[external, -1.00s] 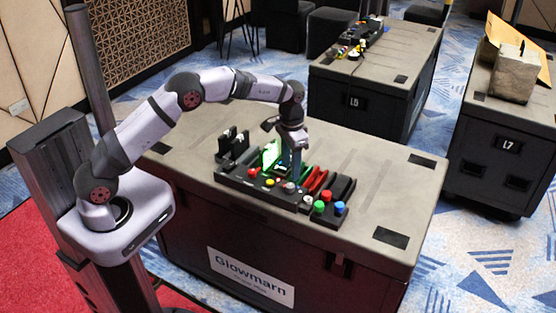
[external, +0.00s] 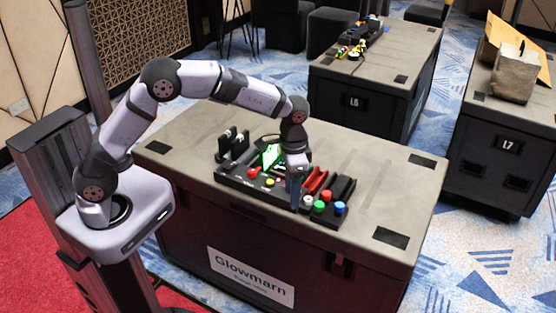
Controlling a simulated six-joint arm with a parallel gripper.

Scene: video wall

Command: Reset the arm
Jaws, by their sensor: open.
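My arm reaches from its base on the left over the grey-topped case (external: 400,185). My gripper (external: 295,198) points down at the front edge of a black panel (external: 232,180) that carries colored buttons and a lit green screen (external: 271,156). Its fingertips are small and dark here, and I cannot see a gap between them or whether they touch the panel. No object shows in the gripper. Part of the panel behind the gripper is hidden.
Red and black bins (external: 316,181) stand at the panel's right part. The case top is bare to the right and front. Another case (external: 385,75) with small items stands behind, and a third case (external: 500,140) with a block (external: 515,75) stands at the right.

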